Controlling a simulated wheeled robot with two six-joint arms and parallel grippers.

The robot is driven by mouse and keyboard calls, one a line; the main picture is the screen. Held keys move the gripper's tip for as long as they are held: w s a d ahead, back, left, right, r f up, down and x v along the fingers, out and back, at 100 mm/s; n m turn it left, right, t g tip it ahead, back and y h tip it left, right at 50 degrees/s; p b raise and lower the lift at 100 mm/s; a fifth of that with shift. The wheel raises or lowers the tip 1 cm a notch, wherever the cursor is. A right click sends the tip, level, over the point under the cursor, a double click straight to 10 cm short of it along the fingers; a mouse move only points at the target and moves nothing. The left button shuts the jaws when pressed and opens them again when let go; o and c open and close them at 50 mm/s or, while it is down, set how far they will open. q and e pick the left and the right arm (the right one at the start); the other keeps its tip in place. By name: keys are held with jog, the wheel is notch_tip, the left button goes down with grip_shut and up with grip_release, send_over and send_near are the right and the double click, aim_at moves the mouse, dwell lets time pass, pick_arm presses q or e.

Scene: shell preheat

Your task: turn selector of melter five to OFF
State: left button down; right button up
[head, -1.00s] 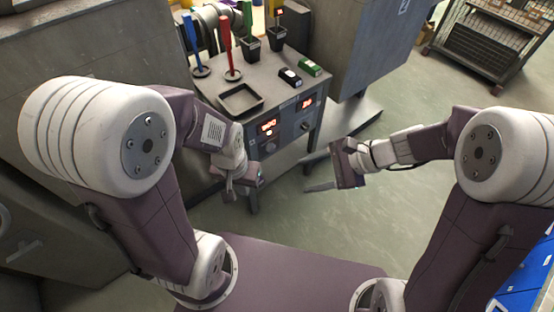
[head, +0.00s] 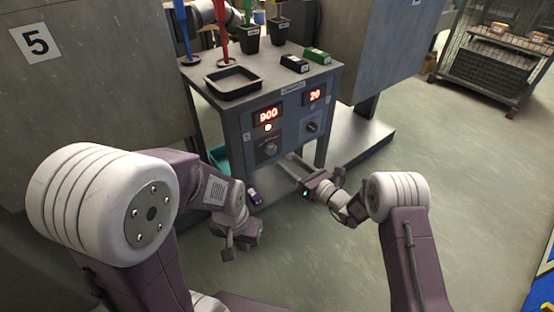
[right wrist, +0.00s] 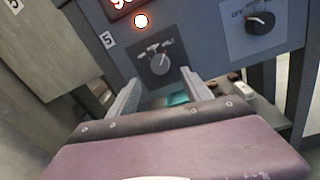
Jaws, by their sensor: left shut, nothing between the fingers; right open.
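The selector of melter five (head: 270,147) is a dark round knob on the grey control panel, below a lit red 900 display (head: 268,115). It also shows in the right wrist view (right wrist: 159,63), with a 5 label (right wrist: 106,40) to its upper left and printed positions above it; its exact pointing is hard to read. My right gripper (right wrist: 160,75) is open. Its fingers reach toward the panel, with the knob between and beyond their tips, apparently not touching. My left gripper (head: 228,250) is shut and empty, low in front of the cabinet, away from the knob.
A second knob (head: 312,127) sits right of the selector, under a 20 display (head: 314,95). The cabinet top holds a black tray (head: 233,81), black cups and small boxes. A grey block marked 5 (head: 60,80) stands left. Open floor lies right.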

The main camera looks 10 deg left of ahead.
aim_at(273, 151)
jog(key=b+x, duration=0.1)
jog(key=x, duration=0.3)
jog(key=b+x, duration=0.1)
jog(key=x, duration=0.1)
jog(key=shift+w+a+f+b, duration=0.15)
jog(key=shift+a+f+b, duration=0.05)
jog(key=shift+f+b, duration=0.1)
jog(key=shift+w+a+r, duration=0.2)
jog(key=shift+w+a, duration=0.05)
jog(key=shift+a, duration=0.1)
grip_shut()
